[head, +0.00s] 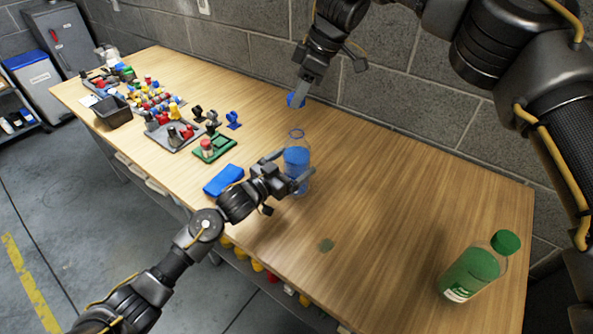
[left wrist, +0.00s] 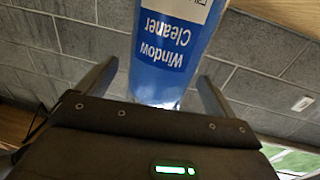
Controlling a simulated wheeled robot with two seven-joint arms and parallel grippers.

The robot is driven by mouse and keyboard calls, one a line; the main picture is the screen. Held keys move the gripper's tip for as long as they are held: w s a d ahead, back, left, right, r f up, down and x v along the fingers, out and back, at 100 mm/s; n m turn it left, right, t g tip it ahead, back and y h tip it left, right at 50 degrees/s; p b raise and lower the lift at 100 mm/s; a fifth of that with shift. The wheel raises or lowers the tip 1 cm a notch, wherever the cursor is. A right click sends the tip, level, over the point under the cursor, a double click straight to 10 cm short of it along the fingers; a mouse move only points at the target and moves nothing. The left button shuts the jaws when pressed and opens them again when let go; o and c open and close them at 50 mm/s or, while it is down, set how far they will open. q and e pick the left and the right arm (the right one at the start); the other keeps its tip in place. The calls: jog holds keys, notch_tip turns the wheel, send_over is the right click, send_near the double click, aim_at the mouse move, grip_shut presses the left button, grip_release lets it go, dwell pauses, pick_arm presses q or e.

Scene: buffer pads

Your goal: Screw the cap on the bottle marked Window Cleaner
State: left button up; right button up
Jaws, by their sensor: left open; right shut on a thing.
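The clear bottle (head: 296,158) with blue liquid stands upright and uncapped on the wooden table. In the left wrist view its blue label (left wrist: 168,45) reads "Window Cleaner", upside down. My right gripper (head: 300,94) is shut on a blue cap (head: 292,101). It holds the cap above the table, beyond the bottle and clear of its open neck.
A green bottle with a green cap (head: 506,242) stands at the right front. A blue block (head: 223,180) and a green tray (head: 215,148) lie left of the bottle. Several small parts and a dark bin (head: 112,112) fill the far left. The table's middle right is clear; a block wall runs behind.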

pick_arm(q)
jog(key=shift+w+d, duration=0.25)
jog(key=shift+w, duration=0.15)
pick_arm(e)
jog(key=shift+w+f, duration=0.1)
pick_arm(q)
jog(key=shift+w+d, duration=0.15)
jog(key=shift+d, duration=0.05)
jog(key=shift+c, duration=0.2)
jog(key=c, duration=1.4)
pick_arm(e)
jog(key=shift+f, duration=2.35)
